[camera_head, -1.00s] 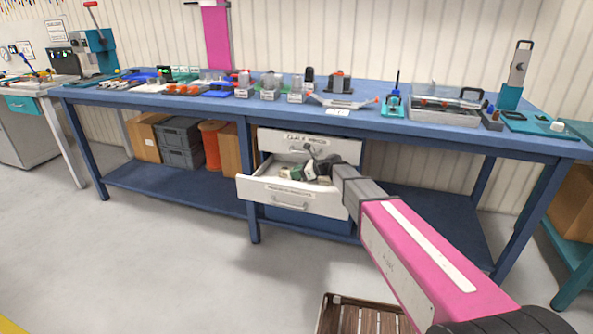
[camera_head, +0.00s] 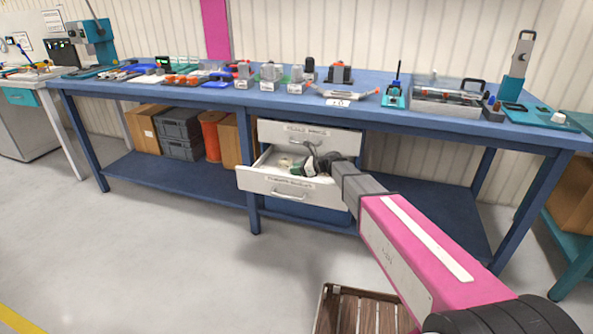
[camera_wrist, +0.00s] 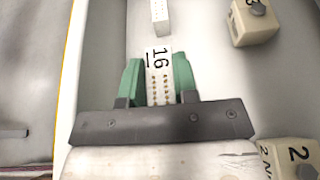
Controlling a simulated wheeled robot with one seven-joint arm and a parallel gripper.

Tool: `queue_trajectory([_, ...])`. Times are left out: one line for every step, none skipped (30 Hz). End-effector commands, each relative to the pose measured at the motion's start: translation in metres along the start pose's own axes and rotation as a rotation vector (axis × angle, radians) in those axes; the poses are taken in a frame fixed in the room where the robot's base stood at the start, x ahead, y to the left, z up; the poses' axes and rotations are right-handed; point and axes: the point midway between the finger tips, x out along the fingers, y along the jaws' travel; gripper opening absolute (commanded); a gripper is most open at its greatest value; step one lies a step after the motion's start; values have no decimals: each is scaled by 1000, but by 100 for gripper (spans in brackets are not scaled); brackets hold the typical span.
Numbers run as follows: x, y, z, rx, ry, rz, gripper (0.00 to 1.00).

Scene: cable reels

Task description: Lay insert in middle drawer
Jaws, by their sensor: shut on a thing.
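The insert (camera_wrist: 160,76) is a narrow white block marked 16 with rows of small brass-coloured dots. My gripper (camera_wrist: 160,82) has green fingers shut on its two sides in the wrist view. In the head view my gripper (camera_head: 303,168) reaches into the open middle drawer (camera_head: 290,188), a white drawer with a label and handle. The drawer's pale floor and side wall (camera_wrist: 96,50) surround the insert in the wrist view. I cannot tell whether the insert touches the floor. In the head view the insert is too small to make out.
Inside the drawer lie a white block (camera_wrist: 160,14) ahead, a beige block (camera_wrist: 254,22) at upper right, and a beige block marked 2 (camera_wrist: 290,156) at lower right. The closed upper drawer (camera_head: 308,136) is above. A slatted crate (camera_head: 358,311) stands on the floor.

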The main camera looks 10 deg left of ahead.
Motion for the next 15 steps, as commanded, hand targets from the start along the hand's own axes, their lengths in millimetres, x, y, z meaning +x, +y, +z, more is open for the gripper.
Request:
queue_trajectory([0, 0, 0, 0, 0, 0, 3])
queue_trajectory([0, 0, 0, 0, 0, 0, 3])
queue_trajectory([0, 0, 0, 0, 0, 0, 3])
queue_trajectory([0, 0, -1, 0, 0, 0, 3])
queue_trajectory([0, 0, -1, 0, 0, 0, 3])
queue_trajectory([1, 0, -2, 0, 0, 0, 3])
queue_trajectory([1, 0, -3, 0, 0, 0, 3])
queue_trajectory([2, 0, -4, 0, 0, 0, 3])
queue_trajectory([2, 0, -5, 0, 0, 0, 3])
queue_trajectory([3, 0, -6, 0, 0, 0, 3])
queue_trajectory([3, 0, -7, 0, 0, 0, 3])
queue_trajectory([4, 0, -9, 0, 0, 0, 3])
queue_trajectory([4, 0, -10, 0, 0, 0, 3])
queue_trajectory([5, 0, -11, 0, 0, 0, 3])
queue_trajectory([5, 0, -12, 1, -1, 0, 3])
